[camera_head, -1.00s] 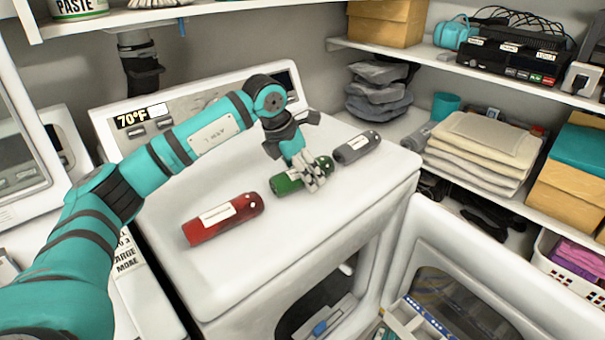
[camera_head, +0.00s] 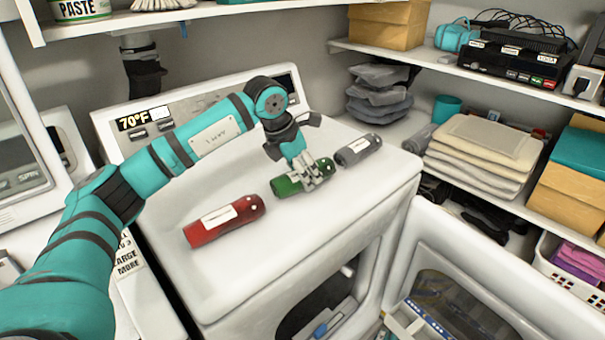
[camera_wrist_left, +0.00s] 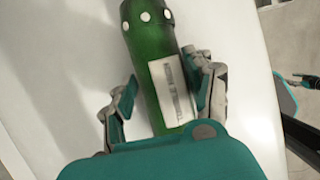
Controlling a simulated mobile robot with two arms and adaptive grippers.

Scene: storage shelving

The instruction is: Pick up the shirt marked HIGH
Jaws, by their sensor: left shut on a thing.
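Three rolled shirts with white labels lie on top of a white dryer: a red roll (camera_head: 225,220), a green roll (camera_head: 289,185) in the middle and a grey roll (camera_head: 358,150). The label writing is too small to read. My left gripper (camera_head: 314,181) is down at the green roll. In the left wrist view the green roll (camera_wrist_left: 153,50) lies between the two fingers of my left gripper (camera_wrist_left: 160,95), one on each side. The gripper is shut on it, and the roll rests on the dryer top. My right gripper is in neither view.
The white dryer (camera_head: 290,250) has its door open at the lower right. Shelves at right hold folded towels (camera_head: 485,150), dark folded cloths (camera_head: 380,90), a teal cup (camera_head: 446,108) and boxes. The control panel stands behind the dryer top. The front of the top is clear.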

